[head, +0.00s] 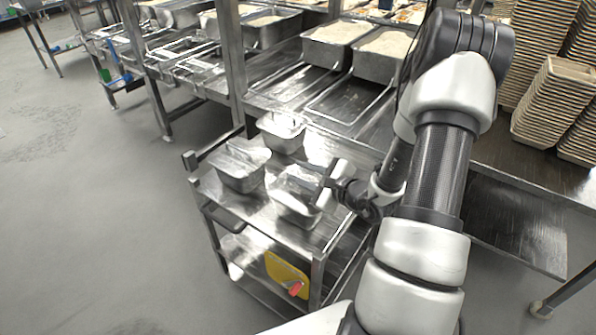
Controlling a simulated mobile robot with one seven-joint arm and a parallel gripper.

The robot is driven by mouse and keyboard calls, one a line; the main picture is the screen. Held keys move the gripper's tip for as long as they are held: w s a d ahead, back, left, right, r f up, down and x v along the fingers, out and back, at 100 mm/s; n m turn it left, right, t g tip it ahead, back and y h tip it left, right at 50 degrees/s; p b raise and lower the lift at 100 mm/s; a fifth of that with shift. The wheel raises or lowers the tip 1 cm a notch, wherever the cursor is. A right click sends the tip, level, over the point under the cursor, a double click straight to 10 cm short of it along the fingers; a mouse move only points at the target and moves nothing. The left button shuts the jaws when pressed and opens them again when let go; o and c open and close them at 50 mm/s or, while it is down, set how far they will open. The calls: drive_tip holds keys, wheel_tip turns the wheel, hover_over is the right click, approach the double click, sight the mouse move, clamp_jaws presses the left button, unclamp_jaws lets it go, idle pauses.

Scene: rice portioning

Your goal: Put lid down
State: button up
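My gripper (326,182) is over the right part of a metal cart, beside a shiny metal piece that looks like a lid (298,181). The lid is above or on the front metal container (293,211) and hides part of its opening. I cannot tell whether the lid touches the container. The fingers are small and dark here, and I cannot tell whether they are closed on the lid. Two more metal containers stand on the cart, one at the left (241,176) and one at the back (281,141).
The cart (268,232) has a lower shelf with a yellow item (287,274) and a red item. Behind it, a steel counter (262,92) holds trays of rice (337,42). Stacked brown trays (556,100) stand at the right. Floor at left is clear.

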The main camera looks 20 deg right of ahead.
drive_tip(key=v, duration=1)
drive_tip(key=shift+s, duration=0.35)
drive_tip(key=shift+d, duration=0.1)
idle(0.5)
